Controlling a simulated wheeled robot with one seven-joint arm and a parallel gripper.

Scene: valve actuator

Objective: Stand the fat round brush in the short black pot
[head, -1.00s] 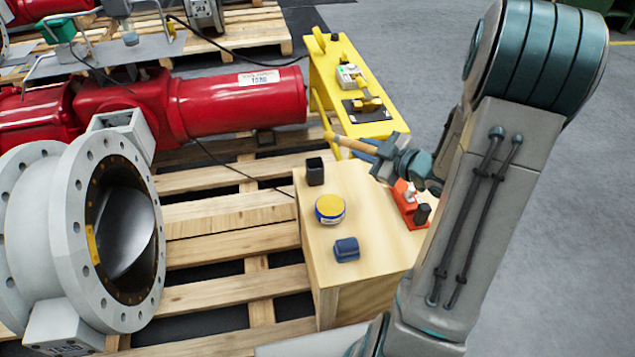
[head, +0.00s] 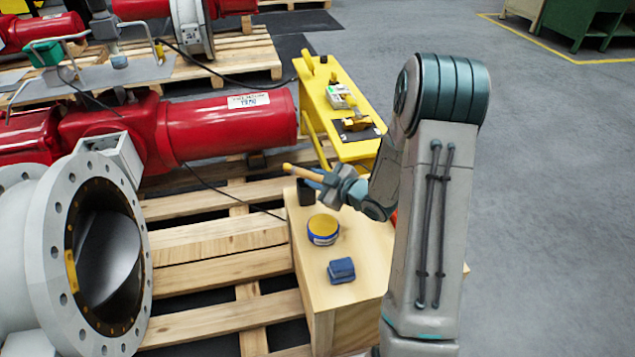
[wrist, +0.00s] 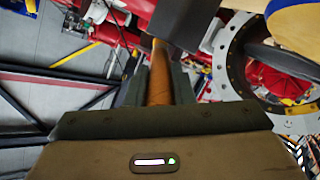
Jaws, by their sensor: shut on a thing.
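My gripper (head: 322,178) is shut on the fat round brush (head: 302,173), whose tan, rounded handle sticks out to the left, tilted and nearly level. In the wrist view the brush (wrist: 160,78) runs up from between the fingers. The bristle end cannot be made out. The short black pot (head: 306,195) stands on the wooden box top, just below the brush and gripper in the head view and partly hidden by them. A dark block shape in the wrist view (wrist: 193,28), beside the brush tip, appears to be the pot. The brush looks clear of it.
A blue tin with a yellow top (head: 323,229) and a blue block (head: 341,270) stand on the wooden box (head: 350,300). A yellow bench (head: 325,110) with small items stands behind. A red actuator (head: 220,120) and grey valve flange (head: 60,240) lie left.

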